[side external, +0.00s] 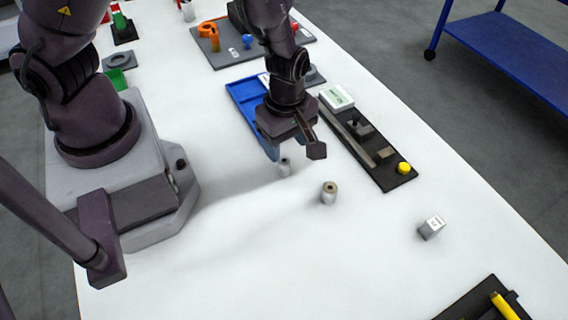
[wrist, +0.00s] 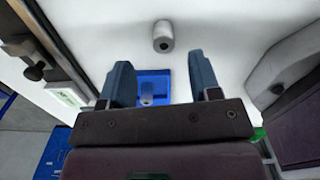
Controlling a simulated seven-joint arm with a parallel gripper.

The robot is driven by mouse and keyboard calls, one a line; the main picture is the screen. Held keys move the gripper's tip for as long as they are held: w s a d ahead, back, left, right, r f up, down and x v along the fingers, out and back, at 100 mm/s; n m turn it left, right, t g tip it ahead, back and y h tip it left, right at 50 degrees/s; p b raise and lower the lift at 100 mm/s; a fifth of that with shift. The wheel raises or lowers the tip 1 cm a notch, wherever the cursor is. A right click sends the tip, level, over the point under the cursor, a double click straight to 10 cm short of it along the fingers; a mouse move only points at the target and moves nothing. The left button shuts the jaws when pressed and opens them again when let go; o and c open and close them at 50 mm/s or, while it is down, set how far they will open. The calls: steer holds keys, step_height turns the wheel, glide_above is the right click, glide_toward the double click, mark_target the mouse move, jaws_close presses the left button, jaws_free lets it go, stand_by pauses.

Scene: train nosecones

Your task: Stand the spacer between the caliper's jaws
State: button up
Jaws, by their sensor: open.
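The caliper (side external: 355,137) lies on a black board at right of my gripper, with a white display box at its far end and a yellow knob at its near end. It also shows at the left of the wrist view (wrist: 62,45). A grey cylinder with a brown-ringed hole (side external: 329,192) stands upright on the table, and a smaller one (side external: 284,166) stands just below my gripper. I cannot tell which is the spacer. My gripper (side external: 292,146) is open above the table. The wrist view shows its fingers (wrist: 164,86) apart, a holed cylinder (wrist: 163,36) beyond them.
A blue tray (side external: 240,90) lies behind my gripper. A grey cylinder (wrist: 147,92) shows at it between the fingers in the wrist view. A grey block (side external: 431,228) sits at the right. A black board with a yellow tool (side external: 504,306) lies front right. The front table is clear.

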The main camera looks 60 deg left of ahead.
mark_target(285, 160)
steer(key=shift+s+f, duration=0.15)
steer(key=shift+f, duration=1.35)
steer(key=shift+s+f, duration=0.1)
steer(key=shift+f, duration=1.4)
jaws_close()
steer(key=shift+r, duration=0.15)
